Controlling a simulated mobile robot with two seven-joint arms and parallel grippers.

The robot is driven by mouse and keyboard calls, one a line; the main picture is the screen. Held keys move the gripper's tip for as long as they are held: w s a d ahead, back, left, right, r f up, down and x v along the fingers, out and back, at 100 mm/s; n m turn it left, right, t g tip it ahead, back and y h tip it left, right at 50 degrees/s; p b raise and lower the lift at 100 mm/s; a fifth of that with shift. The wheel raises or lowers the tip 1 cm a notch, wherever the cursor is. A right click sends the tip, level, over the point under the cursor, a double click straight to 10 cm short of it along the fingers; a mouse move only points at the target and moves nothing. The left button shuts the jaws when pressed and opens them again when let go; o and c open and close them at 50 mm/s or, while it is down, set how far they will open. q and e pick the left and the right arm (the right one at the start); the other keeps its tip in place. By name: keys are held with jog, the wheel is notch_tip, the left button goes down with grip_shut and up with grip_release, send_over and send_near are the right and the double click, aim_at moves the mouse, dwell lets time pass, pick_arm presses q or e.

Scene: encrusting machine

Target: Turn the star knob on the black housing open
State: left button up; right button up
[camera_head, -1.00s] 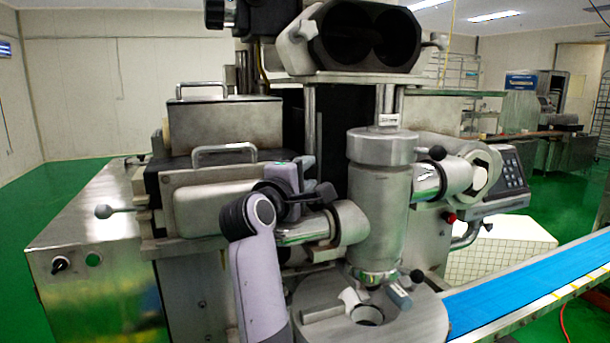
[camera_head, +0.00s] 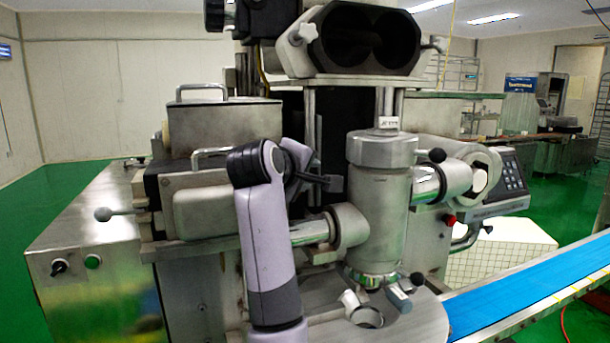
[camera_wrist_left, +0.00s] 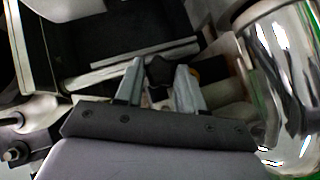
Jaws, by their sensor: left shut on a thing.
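A small dark star knob (camera_wrist_left: 158,70) shows in the left wrist view, between the two grey fingers of my left gripper (camera_wrist_left: 160,77). The gripper is shut on the knob, with one finger on each side. A dark, box-like housing (camera_wrist_left: 125,38) with a pale metal edge lies just beyond it. In the head view, my left wrist (camera_head: 297,155) is in front of the machine's middle, left of the upright steel cylinder (camera_head: 380,200). The right gripper is in neither view.
A shiny horizontal pipe (camera_head: 310,231) runs close below my wrist. A black twin-opening block (camera_head: 365,38) is above. A lidded steel box (camera_head: 205,205) with a handle stands to the left. A blue conveyor (camera_head: 540,283) lies at the lower right.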

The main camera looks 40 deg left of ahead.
pick_arm(q)
jog(key=shift+m+g, duration=0.4)
jog(key=shift+g, duration=0.2)
jog(key=o, duration=1)
jog(key=shift+o, duration=0.2)
jog(key=shift+d+r, duration=0.1)
jog(key=b+v, duration=0.1)
jog(key=v, duration=0.6)
